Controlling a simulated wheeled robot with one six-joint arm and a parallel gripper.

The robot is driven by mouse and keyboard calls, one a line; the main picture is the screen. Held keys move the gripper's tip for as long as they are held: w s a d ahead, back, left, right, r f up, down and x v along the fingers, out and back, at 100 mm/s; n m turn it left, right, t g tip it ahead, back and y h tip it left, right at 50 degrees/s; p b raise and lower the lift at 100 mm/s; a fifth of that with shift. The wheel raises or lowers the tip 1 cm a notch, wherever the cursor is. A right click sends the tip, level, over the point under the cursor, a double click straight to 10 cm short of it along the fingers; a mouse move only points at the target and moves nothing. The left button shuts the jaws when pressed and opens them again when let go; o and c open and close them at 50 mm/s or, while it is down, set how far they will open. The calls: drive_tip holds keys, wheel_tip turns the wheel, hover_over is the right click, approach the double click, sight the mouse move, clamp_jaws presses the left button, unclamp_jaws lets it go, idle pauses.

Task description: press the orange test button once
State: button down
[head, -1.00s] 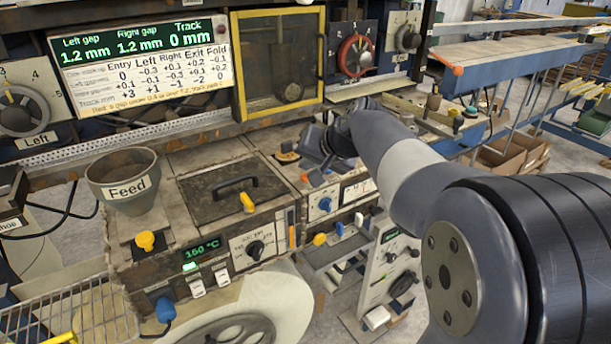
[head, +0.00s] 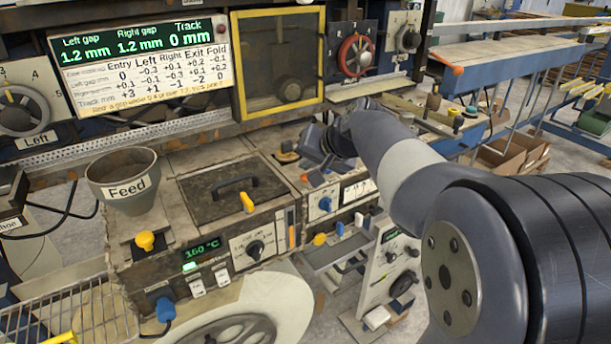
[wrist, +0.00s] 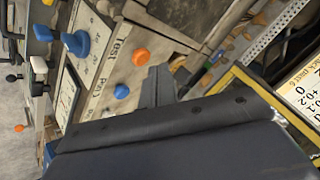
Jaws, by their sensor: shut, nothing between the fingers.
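The orange test button (wrist: 140,56) shows in the wrist view as a round orange cap beside the word "Test" on a worn pale panel. A blue button (wrist: 121,91) sits close by, beside the word "Print". My gripper (wrist: 158,85) is shut and empty, its dark tips just right of the two buttons in that view. A gap shows between the tips and the orange cap; their height above the panel is hard to judge. In the head view my gripper (head: 315,150) is over the machine's right part, near a small orange spot.
A blue knob (wrist: 76,42) stands out from the panel's side. A yellow-framed window (head: 279,62) stands behind my gripper. A dark lid with a handle (head: 234,184) and the Feed funnel (head: 127,180) lie to the left. Shelves and rails extend at the right.

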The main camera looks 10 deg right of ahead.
drive_tip(key=shift+f+b, duration=0.3)
drive_tip(key=shift+f, duration=0.1)
drive_tip(key=shift+f+b, duration=0.5)
drive_tip(key=shift+f, duration=0.1)
idle(0.5)
drive_tip(key=shift+r, duration=0.15)
drive_tip(key=shift+r+p, duration=0.75)
drive_tip(key=shift+r, duration=0.1)
wheel_tip(320, 180, up, 5)
drive_tip(key=p, duration=0.4)
idle(0.7)
